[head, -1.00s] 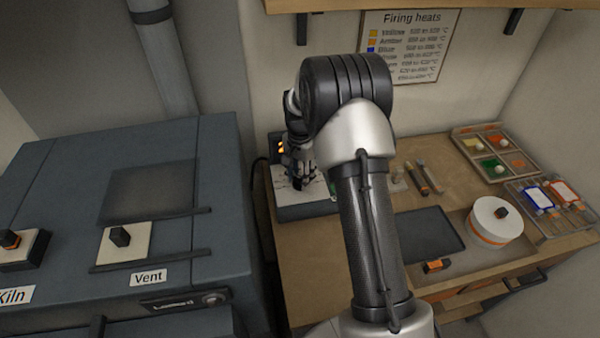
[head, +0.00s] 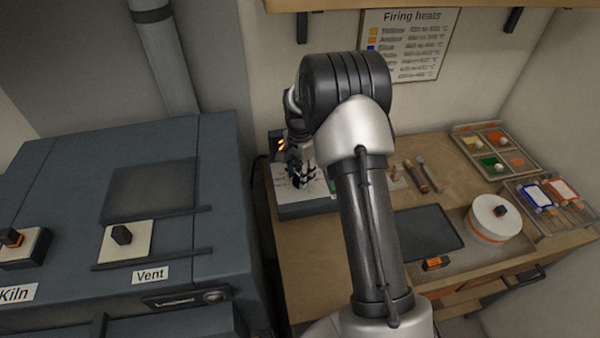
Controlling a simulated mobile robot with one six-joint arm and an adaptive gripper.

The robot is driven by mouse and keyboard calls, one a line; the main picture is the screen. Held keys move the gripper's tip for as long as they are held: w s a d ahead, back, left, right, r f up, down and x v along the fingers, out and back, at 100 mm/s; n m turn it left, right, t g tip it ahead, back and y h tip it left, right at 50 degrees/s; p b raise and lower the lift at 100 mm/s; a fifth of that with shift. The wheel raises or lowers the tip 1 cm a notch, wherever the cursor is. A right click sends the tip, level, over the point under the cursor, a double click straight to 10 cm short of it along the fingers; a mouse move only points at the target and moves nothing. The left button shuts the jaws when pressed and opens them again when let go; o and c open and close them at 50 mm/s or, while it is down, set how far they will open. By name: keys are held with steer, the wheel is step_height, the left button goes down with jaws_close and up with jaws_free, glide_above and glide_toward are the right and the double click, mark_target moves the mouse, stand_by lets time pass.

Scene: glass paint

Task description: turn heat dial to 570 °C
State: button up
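The heat control box has a white sloped face (head: 287,195) and an upright dark display (head: 279,143) with orange digits, too small and partly covered to read. It stands at the left end of the wooden bench. My gripper (head: 302,178) points down over the white face, its dark fingers close to or on it. The fingers and my arm cover the middle of the face, so the dial itself cannot be made out. I cannot tell whether the fingers grip anything.
The blue-grey kiln (head: 60,180) with its Vent knob (head: 121,235) stands left of the bench. A dark tray (head: 428,233), a white turntable (head: 494,219) and a paint tray (head: 497,155) lie right of my arm. The Firing heats chart (head: 410,45) hangs behind.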

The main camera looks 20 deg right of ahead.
steer(key=o, duration=0.4)
steer(key=shift+r, duration=0.1)
step_height(320, 180, up, 12)
stand_by(0.6)
steer(key=s+a+r+n+t+b, duration=0.1)
steer(key=s+a+r+n, duration=0.2)
steer(key=s+r, duration=0.35)
steer(key=s+a+r+n+t, duration=0.1)
steer(key=s+a+r+n, duration=0.25)
steer(key=s+r, duration=0.3)
steer(key=s+a+f+n+t+b, duration=0.1)
steer(key=s+n, duration=0.3)
steer(key=s, duration=0.6)
steer(key=s+a+f+n+t+b, duration=0.1)
steer(key=s+a+n, duration=0.2)
steer(key=s, duration=0.7)
steer(key=shift+s+a+f+n+t, duration=0.25)
steer(key=shift+a+f+n+t, duration=0.1)
steer(key=shift+a, duration=0.15)
